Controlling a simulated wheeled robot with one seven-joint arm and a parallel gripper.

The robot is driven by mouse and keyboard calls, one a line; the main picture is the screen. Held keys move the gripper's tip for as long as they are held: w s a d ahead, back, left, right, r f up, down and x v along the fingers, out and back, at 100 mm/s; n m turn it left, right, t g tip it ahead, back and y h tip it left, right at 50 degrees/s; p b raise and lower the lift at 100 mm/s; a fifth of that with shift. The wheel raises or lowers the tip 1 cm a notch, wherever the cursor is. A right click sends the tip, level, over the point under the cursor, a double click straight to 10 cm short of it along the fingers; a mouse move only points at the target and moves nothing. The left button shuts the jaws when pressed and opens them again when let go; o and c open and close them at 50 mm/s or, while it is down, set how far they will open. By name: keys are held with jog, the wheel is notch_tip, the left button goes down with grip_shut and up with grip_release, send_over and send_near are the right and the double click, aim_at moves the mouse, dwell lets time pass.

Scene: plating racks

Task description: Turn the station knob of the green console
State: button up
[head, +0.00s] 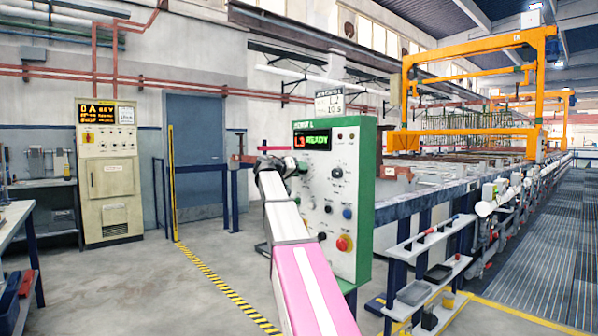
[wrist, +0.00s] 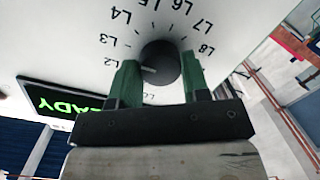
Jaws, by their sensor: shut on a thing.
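The green console (head: 369,200) stands right of centre in the head view, with a pale front panel. The station knob (wrist: 160,64) is dark and round, ringed by marks from L0 to L8. My gripper (wrist: 155,80) is shut on the knob, one green finger on each side. In the head view my arm reaches the panel's left side and hides the knob.
A shelf rack (head: 428,290) stands right of the console, beside the long plating line. A cream cabinet (head: 109,180) stands at the left.

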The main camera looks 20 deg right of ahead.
jog(key=o, duration=0.9)
jog(key=v, duration=1)
jog(key=shift+s+a, duration=0.15)
jog(key=shift+a, duration=0.25)
jog(key=shift+f, duration=0.1)
